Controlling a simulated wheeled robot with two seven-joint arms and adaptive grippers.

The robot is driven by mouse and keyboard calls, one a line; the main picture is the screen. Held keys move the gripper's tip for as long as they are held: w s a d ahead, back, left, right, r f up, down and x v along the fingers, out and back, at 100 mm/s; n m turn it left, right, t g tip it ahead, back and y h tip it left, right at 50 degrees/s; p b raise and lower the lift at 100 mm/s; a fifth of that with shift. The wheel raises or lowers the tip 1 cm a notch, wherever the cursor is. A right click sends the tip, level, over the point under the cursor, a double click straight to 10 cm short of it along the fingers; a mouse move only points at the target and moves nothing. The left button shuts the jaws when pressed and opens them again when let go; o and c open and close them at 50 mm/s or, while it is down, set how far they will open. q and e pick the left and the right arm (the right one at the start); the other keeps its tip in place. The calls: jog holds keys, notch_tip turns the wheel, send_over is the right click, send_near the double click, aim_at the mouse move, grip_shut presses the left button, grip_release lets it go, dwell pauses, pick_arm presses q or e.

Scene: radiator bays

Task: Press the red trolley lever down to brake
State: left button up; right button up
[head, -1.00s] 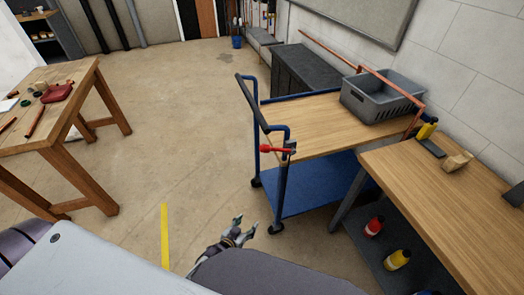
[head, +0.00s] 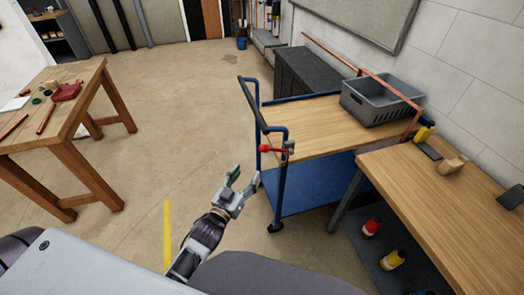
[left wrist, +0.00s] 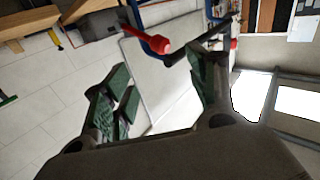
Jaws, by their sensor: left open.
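The red trolley lever (head: 272,149) sticks out to the left from a bracket on the blue trolley's (head: 287,178) near post, below the dark push handle (head: 252,103). It looks roughly level in the head view. My left gripper (head: 244,178) is open and empty, below and a little left of the lever, apart from it. In the left wrist view, the lever's red knob (left wrist: 163,47) shows between and beyond the open green-padded fingers of the left gripper (left wrist: 160,72). My right gripper is not in view.
A grey crate (head: 378,100) stands on the trolley's wooden top, beside copper pipes (head: 398,92). A wooden bench (head: 445,195) stands close on the right, with bottles (head: 392,260) below. Another wooden table (head: 85,85) is at left. The floor between is clear.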

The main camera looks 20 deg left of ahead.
aim_at(262, 150)
pick_arm(q)
jog(key=shift+w, duration=0.1)
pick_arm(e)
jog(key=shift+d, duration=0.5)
pick_arm(q)
jog(key=shift+w, duration=0.1)
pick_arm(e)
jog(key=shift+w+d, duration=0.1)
pick_arm(q)
jog(key=shift+w+d+f+p, duration=0.1)
jog(key=shift+w+d+p, duration=0.2)
jog(key=shift+w, duration=1.9)
jog(key=shift+w+d+r+p, duration=0.15)
jog(key=shift+w+d, duration=0.2)
jog(key=shift+w, duration=1.9)
jog(key=shift+w+d+f+p, duration=0.2)
jog(key=shift+w+d, duration=0.15)
jog(key=shift+w, duration=1.85)
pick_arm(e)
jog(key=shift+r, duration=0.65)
pick_arm(q)
jog(key=c, duration=0.5)
grip_shut()
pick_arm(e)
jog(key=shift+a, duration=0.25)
